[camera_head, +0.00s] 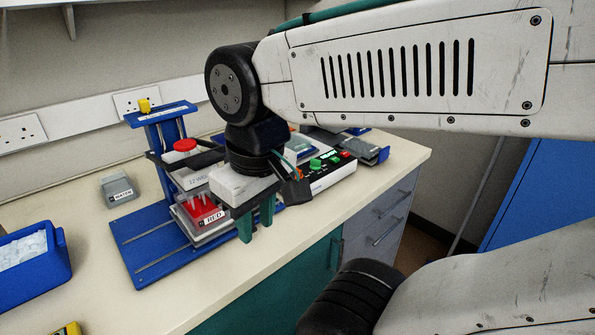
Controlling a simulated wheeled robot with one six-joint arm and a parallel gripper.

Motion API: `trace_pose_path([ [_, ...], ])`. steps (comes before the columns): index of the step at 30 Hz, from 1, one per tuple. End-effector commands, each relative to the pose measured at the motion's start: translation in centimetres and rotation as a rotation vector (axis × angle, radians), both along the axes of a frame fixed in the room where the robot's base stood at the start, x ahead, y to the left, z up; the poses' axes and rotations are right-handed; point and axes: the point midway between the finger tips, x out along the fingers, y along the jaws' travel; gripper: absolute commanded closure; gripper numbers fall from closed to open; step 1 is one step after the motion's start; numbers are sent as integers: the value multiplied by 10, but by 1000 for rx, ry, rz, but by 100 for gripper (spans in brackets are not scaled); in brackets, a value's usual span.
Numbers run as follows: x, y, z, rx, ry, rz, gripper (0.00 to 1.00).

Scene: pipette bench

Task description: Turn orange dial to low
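A white and black control box (335,178) stands on the bench behind and to the right of my gripper (256,228). On its front are a green knob (316,164) and a red part (345,154). A small orange spot (300,174) shows at the box's left end, right beside my gripper's body. It may be the orange dial; it is mostly hidden, and its setting cannot be read. My gripper points down with two green fingers apart and nothing seen between them, near the bench's front edge.
A blue stand (150,255) with a red rack (203,210) marked RED and a red-topped part (185,145) is left of my gripper. A grey WATER box (117,190) and a blue tub (40,262) stand farther left.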

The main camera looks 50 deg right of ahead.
Motion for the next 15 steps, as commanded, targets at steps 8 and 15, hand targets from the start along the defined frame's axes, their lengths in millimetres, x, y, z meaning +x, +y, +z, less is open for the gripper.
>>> trace_pose_path([
  [8,31,-50,-12,16,131,-226,70],
  [15,87,-149,-19,51,196,-360,70],
])
